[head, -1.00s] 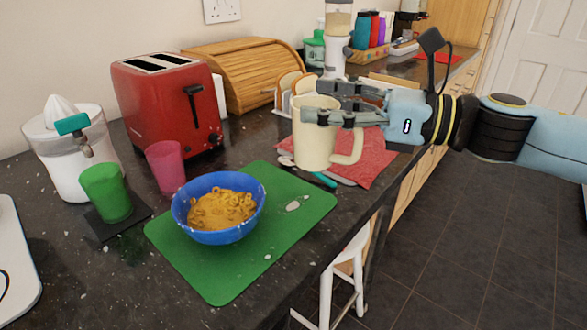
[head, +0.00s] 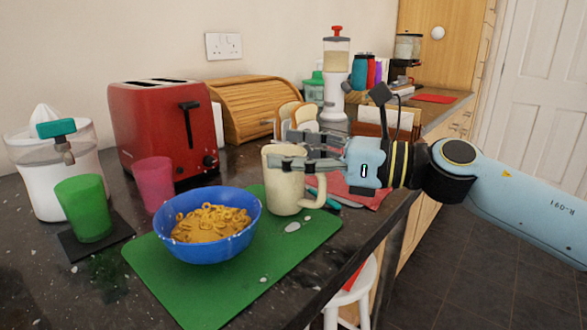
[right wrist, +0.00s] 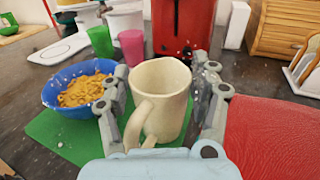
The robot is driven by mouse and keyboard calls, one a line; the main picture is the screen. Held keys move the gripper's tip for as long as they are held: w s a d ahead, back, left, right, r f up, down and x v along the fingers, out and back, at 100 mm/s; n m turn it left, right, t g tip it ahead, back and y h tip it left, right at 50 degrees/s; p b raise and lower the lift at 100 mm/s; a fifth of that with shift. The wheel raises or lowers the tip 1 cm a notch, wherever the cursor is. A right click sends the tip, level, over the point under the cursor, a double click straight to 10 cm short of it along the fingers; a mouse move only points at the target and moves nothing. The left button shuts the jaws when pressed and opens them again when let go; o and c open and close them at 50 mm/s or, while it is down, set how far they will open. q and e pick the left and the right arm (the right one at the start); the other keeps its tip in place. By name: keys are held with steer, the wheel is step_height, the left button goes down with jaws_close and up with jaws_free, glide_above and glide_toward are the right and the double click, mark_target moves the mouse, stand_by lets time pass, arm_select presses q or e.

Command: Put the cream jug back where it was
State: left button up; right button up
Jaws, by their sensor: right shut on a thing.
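The cream jug (head: 284,188) is upright in my right gripper (head: 290,150), which is shut around its body. In the right wrist view the jug (right wrist: 158,98) stands between the two fingers, its handle toward the camera. In the head view its base overlaps the far right part of the green mat (head: 225,290); I cannot tell whether it touches the mat. The blue bowl of cereal rings (head: 183,235) sits on the mat just left of the jug. My left gripper is not in view.
A green cup (head: 83,208) stands on a dark coaster, with a pink cup (head: 154,184) behind. A red toaster (head: 150,125), a juicer (head: 45,180) and a wooden bread bin (head: 255,108) line the wall. A red cloth (head: 362,192) lies right of the jug, near the counter edge.

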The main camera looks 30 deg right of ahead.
steer(key=shift+f, duration=0.15)
steer(key=o, duration=1.4)
steer(key=shift+s, duration=0.1)
